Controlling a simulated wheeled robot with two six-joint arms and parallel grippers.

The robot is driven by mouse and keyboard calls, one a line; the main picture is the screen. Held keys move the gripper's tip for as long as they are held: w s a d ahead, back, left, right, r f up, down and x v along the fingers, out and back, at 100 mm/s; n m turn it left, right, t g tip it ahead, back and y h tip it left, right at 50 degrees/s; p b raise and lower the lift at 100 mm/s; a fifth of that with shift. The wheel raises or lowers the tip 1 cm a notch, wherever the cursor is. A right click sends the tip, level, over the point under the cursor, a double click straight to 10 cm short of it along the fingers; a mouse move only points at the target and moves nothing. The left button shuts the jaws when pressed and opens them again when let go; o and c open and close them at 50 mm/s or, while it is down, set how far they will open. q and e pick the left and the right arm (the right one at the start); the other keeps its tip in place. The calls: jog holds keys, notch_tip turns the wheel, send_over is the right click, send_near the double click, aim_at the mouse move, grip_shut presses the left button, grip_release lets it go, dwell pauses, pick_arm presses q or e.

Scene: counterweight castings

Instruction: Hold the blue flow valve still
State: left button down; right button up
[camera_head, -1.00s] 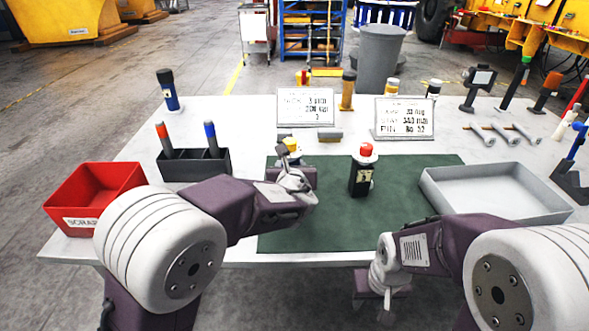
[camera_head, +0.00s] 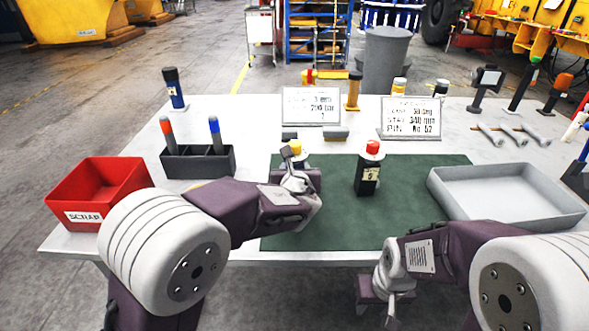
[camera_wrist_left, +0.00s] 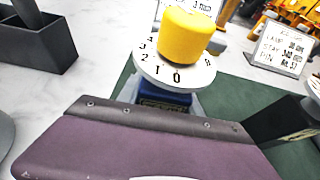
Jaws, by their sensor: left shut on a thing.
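The blue flow valve has a yellow knob and a white numbered dial. Its blue body (camera_wrist_left: 163,97) shows under the dial in the left wrist view, its lower part hidden behind my gripper. In the head view only its yellow knob (camera_head: 296,147) and dial edge show beyond my left gripper (camera_head: 300,176). That gripper is shut on the valve, which stands upright at the left of the green mat (camera_head: 340,225). The fingertips' contact is hidden. My right gripper (camera_head: 382,287) hangs in front of the table edge, away from the valve; its fingers are too unclear to read.
A black valve (camera_head: 368,176) with a red knob stands right of the held one. A red scrap bin (camera_head: 85,197) and a black two-pen holder (camera_head: 197,163) are at left, a grey tray (camera_head: 500,212) at right. Two sign cards (camera_head: 311,106) stand behind. The mat's front is bare.

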pick_arm(q)
jog(key=shift+s+f+b, duration=0.1)
jog(key=shift+f+b, duration=0.3)
jog(key=shift+b, duration=0.15)
dwell(1.9)
jog(key=c, duration=1.3)
grip_release()
jog(key=shift+f, duration=0.1)
jog(key=shift+c, duration=0.2)
grip_shut()
